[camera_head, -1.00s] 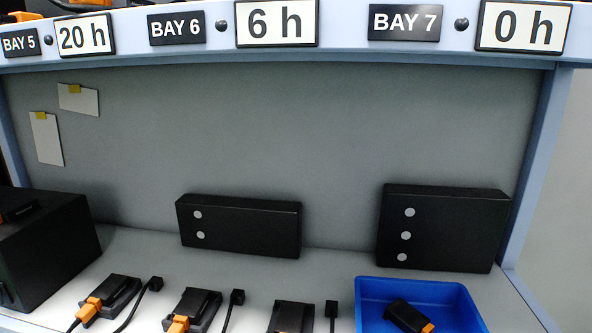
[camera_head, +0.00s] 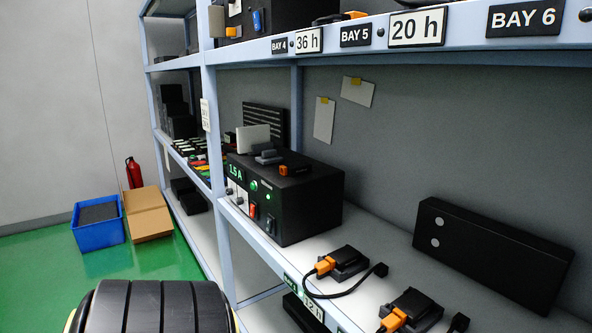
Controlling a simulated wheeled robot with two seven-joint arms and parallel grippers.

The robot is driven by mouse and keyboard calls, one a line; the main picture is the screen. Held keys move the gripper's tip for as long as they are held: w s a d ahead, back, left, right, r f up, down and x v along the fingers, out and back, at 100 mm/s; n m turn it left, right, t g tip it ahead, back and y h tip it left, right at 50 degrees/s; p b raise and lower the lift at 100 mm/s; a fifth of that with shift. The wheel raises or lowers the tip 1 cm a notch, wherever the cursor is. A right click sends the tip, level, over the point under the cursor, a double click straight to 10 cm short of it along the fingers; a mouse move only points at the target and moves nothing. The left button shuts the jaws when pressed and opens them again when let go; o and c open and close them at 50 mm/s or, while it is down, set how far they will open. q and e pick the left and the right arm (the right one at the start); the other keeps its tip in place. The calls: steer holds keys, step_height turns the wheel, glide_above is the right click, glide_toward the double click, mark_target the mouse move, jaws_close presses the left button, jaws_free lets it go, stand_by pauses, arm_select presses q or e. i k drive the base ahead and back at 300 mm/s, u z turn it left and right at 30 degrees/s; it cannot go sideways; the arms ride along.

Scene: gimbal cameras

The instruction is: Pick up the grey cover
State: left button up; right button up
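I cannot tell for sure which thing is the grey cover. A light grey flat panel (camera_head: 254,138) stands upright on or just behind the top of a black power unit (camera_head: 300,207) on the shelf. A small dark grey piece (camera_head: 267,154) lies on the unit's top in front of that panel, beside a small black and orange module (camera_head: 296,170). Neither of my grippers is in view.
Black devices with orange plugs (camera_head: 345,262) and cables (camera_head: 405,318) sit along the shelf's front edge. A long black box (camera_head: 490,250) leans at the back. On the green floor at left stand a blue crate (camera_head: 98,236), a cardboard box (camera_head: 148,226) and a red extinguisher (camera_head: 134,174).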

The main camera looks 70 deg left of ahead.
mark_target(268, 157)
steer(key=u, duration=2.05)
